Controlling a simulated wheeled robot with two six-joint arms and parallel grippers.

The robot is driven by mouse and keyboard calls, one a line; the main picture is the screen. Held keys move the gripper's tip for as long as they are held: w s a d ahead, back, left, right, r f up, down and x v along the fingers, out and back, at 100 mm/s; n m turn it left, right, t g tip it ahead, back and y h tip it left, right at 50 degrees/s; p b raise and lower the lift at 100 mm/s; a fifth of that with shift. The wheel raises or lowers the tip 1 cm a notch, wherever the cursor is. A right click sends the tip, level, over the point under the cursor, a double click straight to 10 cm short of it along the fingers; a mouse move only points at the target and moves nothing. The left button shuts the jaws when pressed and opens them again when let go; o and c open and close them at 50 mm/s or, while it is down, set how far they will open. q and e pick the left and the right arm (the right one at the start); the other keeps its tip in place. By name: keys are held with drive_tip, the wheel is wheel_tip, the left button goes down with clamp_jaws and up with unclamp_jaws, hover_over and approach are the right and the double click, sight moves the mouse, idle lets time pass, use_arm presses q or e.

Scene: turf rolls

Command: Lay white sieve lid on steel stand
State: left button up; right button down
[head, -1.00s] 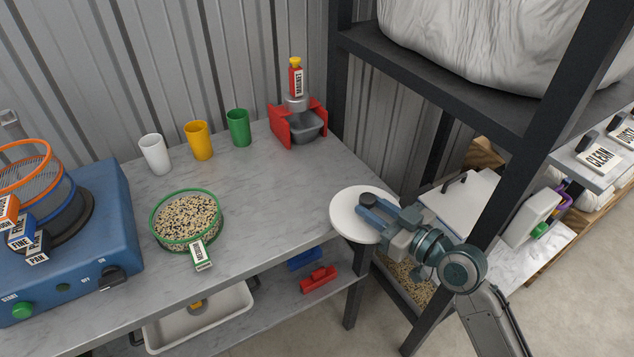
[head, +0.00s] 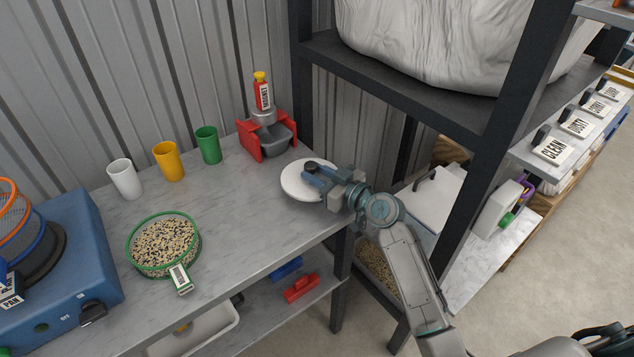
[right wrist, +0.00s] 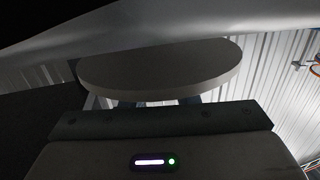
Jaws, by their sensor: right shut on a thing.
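The white sieve lid (head: 298,186) is a flat round disc with a dark knob (head: 311,167). It appears over the right end of the grey table, near its edge; I cannot tell if it touches the top. My right gripper (head: 317,175) is shut on the lid at its knob, coming in from the right. In the right wrist view the lid (right wrist: 160,70) shows as a pale disc beyond the gripper body. I cannot pick out the steel stand with certainty. My left gripper is not in view.
A green-rimmed sieve of grain (head: 164,244) is on the table (head: 235,235), with white, yellow and green cups (head: 207,145) behind. A red holder (head: 250,141) stands at the back corner. A dark shelf post (head: 478,170) rises at right. The table middle is clear.

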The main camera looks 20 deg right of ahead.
wheel_tip(320, 180, down, 3)
drive_tip(key=shift+f, duration=0.25)
drive_tip(key=shift+f, duration=0.1)
drive_tip(key=c, duration=1.1)
unclamp_jaws()
